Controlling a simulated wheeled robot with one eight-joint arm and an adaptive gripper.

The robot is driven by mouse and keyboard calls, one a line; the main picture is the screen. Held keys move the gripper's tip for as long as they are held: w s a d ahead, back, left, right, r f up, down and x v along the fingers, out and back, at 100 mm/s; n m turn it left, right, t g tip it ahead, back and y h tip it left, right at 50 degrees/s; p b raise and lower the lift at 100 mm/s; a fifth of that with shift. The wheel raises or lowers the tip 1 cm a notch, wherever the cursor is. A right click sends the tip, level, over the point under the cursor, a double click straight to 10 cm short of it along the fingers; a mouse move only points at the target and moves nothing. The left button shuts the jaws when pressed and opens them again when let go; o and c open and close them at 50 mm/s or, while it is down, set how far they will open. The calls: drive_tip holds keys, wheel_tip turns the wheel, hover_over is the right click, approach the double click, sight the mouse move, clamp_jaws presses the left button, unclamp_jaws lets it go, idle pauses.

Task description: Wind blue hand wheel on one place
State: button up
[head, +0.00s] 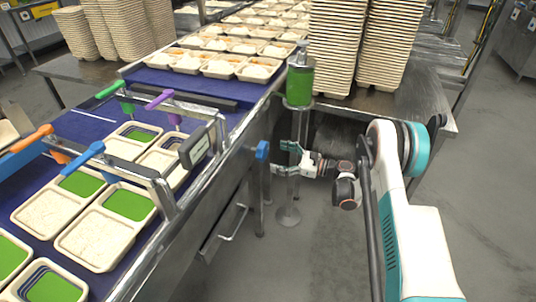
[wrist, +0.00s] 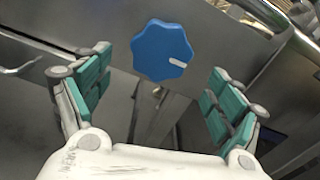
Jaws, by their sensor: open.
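The blue hand wheel (wrist: 155,52) is a lobed knob with a white mark, on the metal side of the conveyor frame. The mark points to the right in the wrist view. In the head view the wheel (head: 262,152) shows edge-on at the conveyor's right side. My gripper (head: 281,158) is just to the right of it, fingers spread toward it. In the wrist view my gripper (wrist: 157,88) is open and empty, with one teal-padded finger on each side. The wheel sits ahead of the fingertips, between them and apart from both.
The conveyor's blue belt (head: 70,128) carries several trays under blue, orange, green and purple levers. A green cylinder (head: 299,85) on a metal stand is just beyond my gripper. Tall tray stacks (head: 336,45) stand on a table behind. The floor (head: 310,265) below is clear.

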drive_tip(key=shift+v, duration=2.5)
drive_tip(key=shift+r, duration=0.1)
